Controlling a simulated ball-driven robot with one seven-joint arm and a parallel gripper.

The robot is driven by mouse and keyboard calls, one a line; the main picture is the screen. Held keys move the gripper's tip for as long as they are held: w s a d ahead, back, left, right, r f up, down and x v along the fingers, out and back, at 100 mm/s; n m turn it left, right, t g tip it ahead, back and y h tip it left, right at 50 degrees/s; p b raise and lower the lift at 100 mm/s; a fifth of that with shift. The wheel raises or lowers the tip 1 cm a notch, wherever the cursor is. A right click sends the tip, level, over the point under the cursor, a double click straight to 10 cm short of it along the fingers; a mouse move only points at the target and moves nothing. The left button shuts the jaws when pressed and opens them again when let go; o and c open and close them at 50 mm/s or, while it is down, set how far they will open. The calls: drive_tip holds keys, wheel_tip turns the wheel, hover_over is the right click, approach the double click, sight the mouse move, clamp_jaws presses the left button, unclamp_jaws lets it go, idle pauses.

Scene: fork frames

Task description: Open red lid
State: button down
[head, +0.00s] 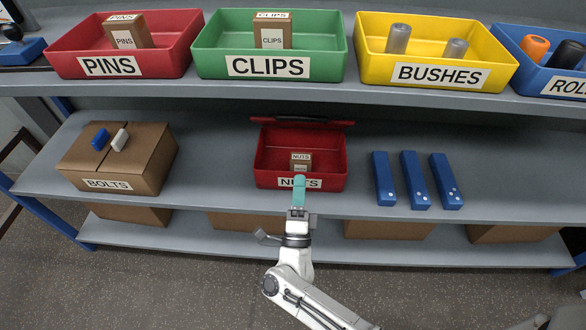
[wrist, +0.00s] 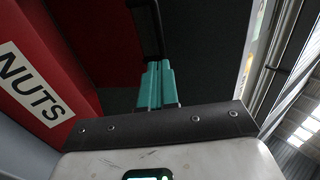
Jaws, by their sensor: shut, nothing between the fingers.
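The red NUTS box (head: 262,165) stands on the middle shelf, open at the top, with a small brown NUTS carton (head: 301,160) inside. Its red lid (head: 320,124) shows as a narrow strip along the box's back edge, swung back clear of the opening. My gripper (head: 299,179) has teal fingers pressed together with nothing between them. In the head view it overlaps the box's front wall and part of the NUTS label; whether it touches is unclear. In the wrist view the fingers (wrist: 156,84) are closed, right of the red NUTS front (wrist: 72,75).
Blue bars (head: 413,182) lie right of the box. A brown BOLTS carton (head: 125,160) with a blue and a white piece on top stands left. The upper shelf holds PINS (head: 170,60), CLIPS (head: 210,50) and BUSHES (head: 375,55) bins above.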

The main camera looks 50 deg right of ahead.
drive_tip(key=p+x, duration=0.2)
drive_tip(key=x, duration=1)
drive_tip(key=shift+w+d+r, duration=0.2)
drive_tip(key=shift+d+r, duration=0.05)
drive_tip(key=shift+r, duration=0.05)
drive_tip(key=shift+r+p, duration=0.15)
drive_tip(key=shift+p, duration=0.25)
drive_tip(key=w+d+r+g+y+p, duration=0.1)
drive_tip(key=d+r+p, duration=0.1)
drive_tip(key=p, duration=0.2)
drive_tip(key=w+d+r+y+p, duration=0.1)
drive_tip(key=w+d+r+p, duration=0.1)
drive_tip(key=p, duration=0.3)
drive_tip(key=w+d+r+g+y+p, duration=0.1)
drive_tip(key=d+r+p, duration=0.1)
drive_tip(key=p, duration=0.3)
drive_tip(key=shift+w+r+g, duration=0.3)
drive_tip(key=shift+w+d+r+y, duration=0.1)
drive_tip(key=shift+w+d+y, duration=0.15)
drive_tip(key=shift+y, duration=0.15)
drive_tip(key=shift+p+x, duration=0.5)
drive_tip(key=shift+x, duration=0.95)
drive_tip(key=shift+r, duration=0.15)
drive_tip(key=shift+s, duration=0.1)
